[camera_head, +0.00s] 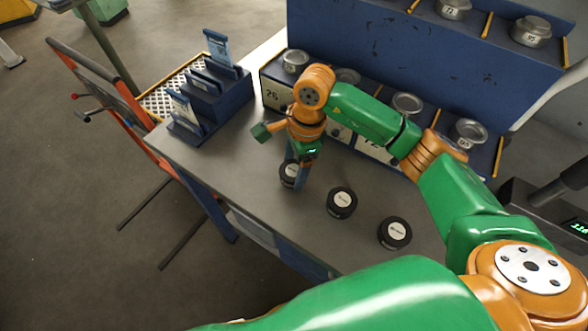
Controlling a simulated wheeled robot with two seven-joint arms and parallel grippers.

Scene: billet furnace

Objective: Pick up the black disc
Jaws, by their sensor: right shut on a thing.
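Three black discs with white labels stand in a row on the grey table (240,190). The left black disc (287,177) is partly covered by my right gripper (294,182), which points down at it and is shut on it. I cannot tell whether this disc is clear of the table. The middle black disc (342,202) and the right black disc (395,233) stand apart from the gripper, labels up. My left gripper is not in view; a green arm link of mine fills the bottom.
A blue stepped shelf (420,60) with several lidded metal tins stands behind the discs. A blue rack (215,95) with upright cards stands at the table's back left. An orange-red frame (120,110) stands left of the table. The table's front left is clear.

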